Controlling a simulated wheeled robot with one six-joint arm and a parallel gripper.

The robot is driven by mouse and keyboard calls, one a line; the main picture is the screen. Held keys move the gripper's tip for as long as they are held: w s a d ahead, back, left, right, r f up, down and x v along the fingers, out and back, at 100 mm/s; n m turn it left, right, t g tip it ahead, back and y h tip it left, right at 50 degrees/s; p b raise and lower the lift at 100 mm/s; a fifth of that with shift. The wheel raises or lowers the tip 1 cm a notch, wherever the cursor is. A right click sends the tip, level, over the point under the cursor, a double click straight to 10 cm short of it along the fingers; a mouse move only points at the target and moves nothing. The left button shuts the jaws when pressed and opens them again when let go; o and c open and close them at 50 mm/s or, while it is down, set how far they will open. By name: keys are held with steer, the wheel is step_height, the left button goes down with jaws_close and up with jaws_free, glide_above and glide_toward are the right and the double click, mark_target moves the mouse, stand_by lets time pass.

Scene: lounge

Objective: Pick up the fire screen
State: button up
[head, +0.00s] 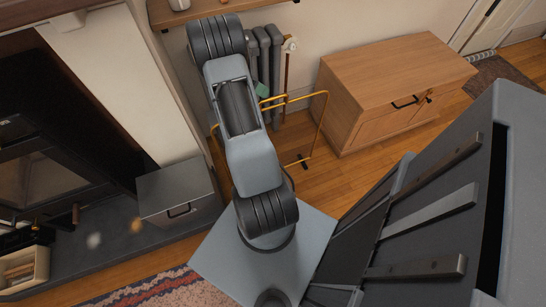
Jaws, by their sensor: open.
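I cannot make out a fire screen for certain. A thin gold wire frame (324,112) stands on the wooden floor behind my arm, between the radiator and the wooden cabinet. My arm hides much of it, so I cannot tell what it is. A dark fireplace opening with a stove (40,170) is at the left edge, cut off by the frame. My arm rises in the middle of the head view, but my gripper does not show.
A grey box with a handle (165,183) sits by the dark hearth (95,240). A wooden cabinet (395,75) stands at the back right, a radiator (276,50) by the wall. A patterned rug (165,292) lies at the bottom. Some bare floor (350,172) shows before the cabinet.

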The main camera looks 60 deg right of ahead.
steer(key=b+x, duration=0.1)
steer(key=x, duration=0.3)
steer(key=shift+s+f, duration=0.1)
steer(key=shift+c, duration=0.4)
jaws_close()
stand_by(0.8)
steer(key=shift+d, duration=0.1)
